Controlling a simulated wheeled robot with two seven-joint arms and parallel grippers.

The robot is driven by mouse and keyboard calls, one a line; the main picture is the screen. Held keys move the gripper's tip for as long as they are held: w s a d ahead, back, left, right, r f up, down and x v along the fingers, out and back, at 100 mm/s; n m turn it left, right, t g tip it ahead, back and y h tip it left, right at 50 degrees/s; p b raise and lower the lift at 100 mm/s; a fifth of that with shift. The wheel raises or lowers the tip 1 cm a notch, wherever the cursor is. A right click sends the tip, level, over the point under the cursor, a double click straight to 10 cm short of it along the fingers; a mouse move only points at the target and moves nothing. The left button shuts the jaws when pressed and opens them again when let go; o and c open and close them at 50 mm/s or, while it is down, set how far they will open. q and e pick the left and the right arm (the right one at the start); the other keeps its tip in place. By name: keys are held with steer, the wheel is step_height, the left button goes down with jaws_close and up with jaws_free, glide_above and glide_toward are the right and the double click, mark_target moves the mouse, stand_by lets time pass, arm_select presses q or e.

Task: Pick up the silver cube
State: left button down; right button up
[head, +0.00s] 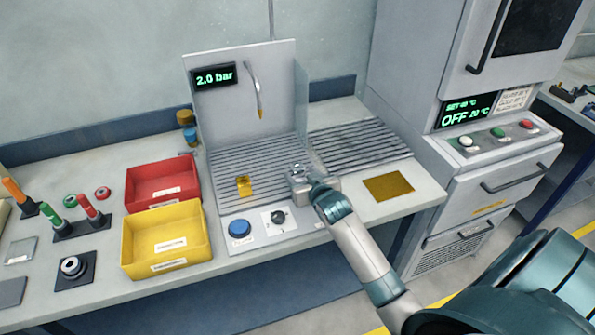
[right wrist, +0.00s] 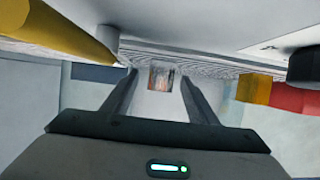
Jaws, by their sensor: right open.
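The silver cube (head: 297,169) is small and shiny and sits on the slatted bench by the backed station, largely hidden by my right gripper in the head view. In the right wrist view the cube (right wrist: 161,78) shows between and beyond the two fingertips, with a reddish reflection on its face. My right gripper (head: 306,176) is open and low over the bench, its fingers (right wrist: 158,76) on either side of the line to the cube. Contact cannot be told. My left gripper is not in view.
A gold block (head: 244,186) stands on the slats to the left. A blue button (head: 240,229) and black knob (head: 279,217) are at the front. A spout (head: 257,90) hangs behind. Red (head: 133,191) and yellow (head: 207,234) bins stand left. A gold plate (head: 388,187) lies right.

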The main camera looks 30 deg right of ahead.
mark_target(297, 166)
steer(key=shift+p+x, duration=0.45)
steer(key=shift+x, duration=1.25)
steer(key=shift+r, duration=0.1)
jaws_close()
steer(key=shift+w+r+b, duration=0.1)
steer(key=shift+r+b, duration=0.25)
steer(key=shift+r, duration=0.4)
step_height(297, 166, up, 3)
steer(key=shift+f+b, duration=0.25)
steer(key=shift+b, duration=0.3)
steer(key=s+d+r+b, duration=0.3)
steer(key=s+d+r, duration=0.4)
steer(key=s+d, duration=0.1)
steer(key=shift+s, duration=0.2)
